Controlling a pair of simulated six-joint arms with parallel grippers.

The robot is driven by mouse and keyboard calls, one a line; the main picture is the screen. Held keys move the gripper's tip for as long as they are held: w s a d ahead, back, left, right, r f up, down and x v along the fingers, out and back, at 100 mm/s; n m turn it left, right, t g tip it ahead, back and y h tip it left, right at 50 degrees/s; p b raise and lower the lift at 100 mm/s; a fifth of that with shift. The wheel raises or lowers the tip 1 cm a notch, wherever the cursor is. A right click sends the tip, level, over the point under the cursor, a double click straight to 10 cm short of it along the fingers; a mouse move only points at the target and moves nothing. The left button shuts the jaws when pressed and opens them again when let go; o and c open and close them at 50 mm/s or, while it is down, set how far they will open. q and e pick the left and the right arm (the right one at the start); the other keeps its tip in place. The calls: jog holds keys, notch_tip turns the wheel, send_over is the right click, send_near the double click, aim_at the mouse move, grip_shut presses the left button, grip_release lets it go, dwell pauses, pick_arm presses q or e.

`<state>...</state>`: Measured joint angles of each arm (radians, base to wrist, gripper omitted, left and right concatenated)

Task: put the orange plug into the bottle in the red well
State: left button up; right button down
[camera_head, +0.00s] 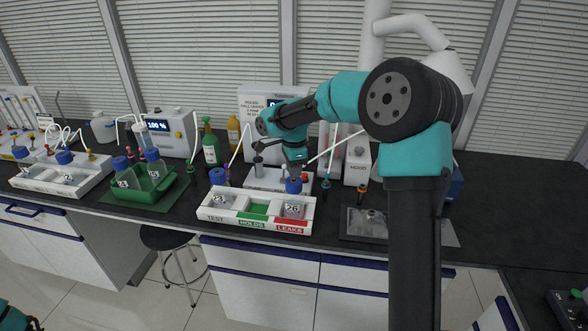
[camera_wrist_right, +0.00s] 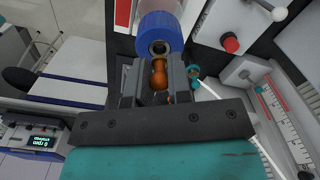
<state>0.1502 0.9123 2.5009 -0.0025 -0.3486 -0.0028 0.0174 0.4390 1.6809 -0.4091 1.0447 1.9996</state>
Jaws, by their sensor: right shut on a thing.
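My right gripper (camera_head: 294,169) is shut on the orange plug (camera_wrist_right: 159,75), which sits between its two fingers in the right wrist view. In the head view the plug is hidden at the fingertips. The bottle (camera_head: 293,208), marked 26, stands in the red well (camera_head: 291,227) labelled LEAKS and has a blue cap (camera_wrist_right: 160,31). The cap's dark round opening is just beyond the plug's tip in the wrist view. I cannot tell whether they touch. Part of my left arm shows at the bottom left corner of the head view; its jaws are not clear.
The white rack (camera_head: 222,214) also holds a blue-capped bottle (camera_head: 219,177) in the TEST well; the green HOLDS well (camera_head: 258,210) is empty. A green rack (camera_head: 166,189) with bottles stands left. A grey tray (camera_head: 360,227) lies right. Equipment stands close behind.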

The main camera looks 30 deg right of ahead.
jog(key=shift+f, duration=0.95)
dwell(1.5)
jog(key=c, duration=1)
grip_release()
jog(key=shift+r, duration=0.1)
notch_tip(320, 180, up, 17)
jog(key=shift+r, duration=0.15)
dwell(0.7)
